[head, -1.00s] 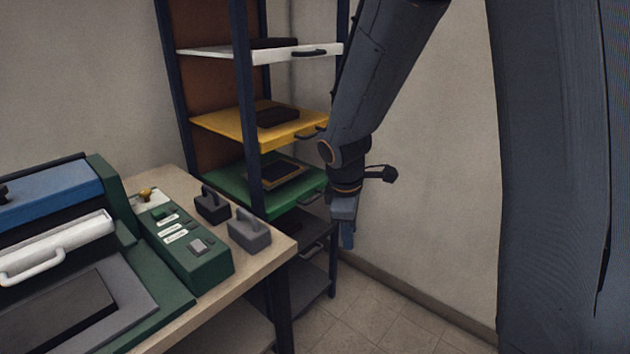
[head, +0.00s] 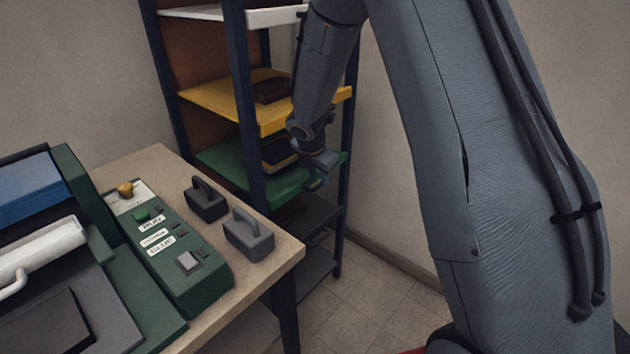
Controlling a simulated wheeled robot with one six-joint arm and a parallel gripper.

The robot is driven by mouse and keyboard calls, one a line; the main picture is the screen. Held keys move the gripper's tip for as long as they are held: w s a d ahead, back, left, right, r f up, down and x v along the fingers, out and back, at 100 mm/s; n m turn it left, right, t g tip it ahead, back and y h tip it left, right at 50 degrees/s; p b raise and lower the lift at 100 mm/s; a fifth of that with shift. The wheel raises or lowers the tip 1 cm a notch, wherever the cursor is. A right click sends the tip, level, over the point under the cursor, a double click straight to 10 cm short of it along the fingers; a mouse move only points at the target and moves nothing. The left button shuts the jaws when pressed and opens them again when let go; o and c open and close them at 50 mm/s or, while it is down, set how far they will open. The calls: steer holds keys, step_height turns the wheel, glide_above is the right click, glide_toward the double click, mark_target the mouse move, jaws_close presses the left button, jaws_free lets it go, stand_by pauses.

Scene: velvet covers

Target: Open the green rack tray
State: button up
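The green rack tray (head: 228,166) sits in the tall dark rack, below the yellow tray. A dark item with a tan edge (head: 272,157) lies on it, partly hidden by my arm. My gripper (head: 320,178) is at the green tray's front edge, on its right part. The tray's handle is hidden behind the gripper. The fingers are small and overlap the tray, so I cannot tell whether they are open or shut, or whether they touch the handle.
The yellow tray (head: 215,96) and white tray (head: 275,17) are above, dark shelves (head: 305,215) below. On the left, a table (head: 145,166) holds a green control box (head: 165,245), two handled blocks (head: 248,235) and a press. Floor (head: 370,305) right of the rack is clear.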

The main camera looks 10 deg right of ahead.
steer(key=shift+x, duration=1.35)
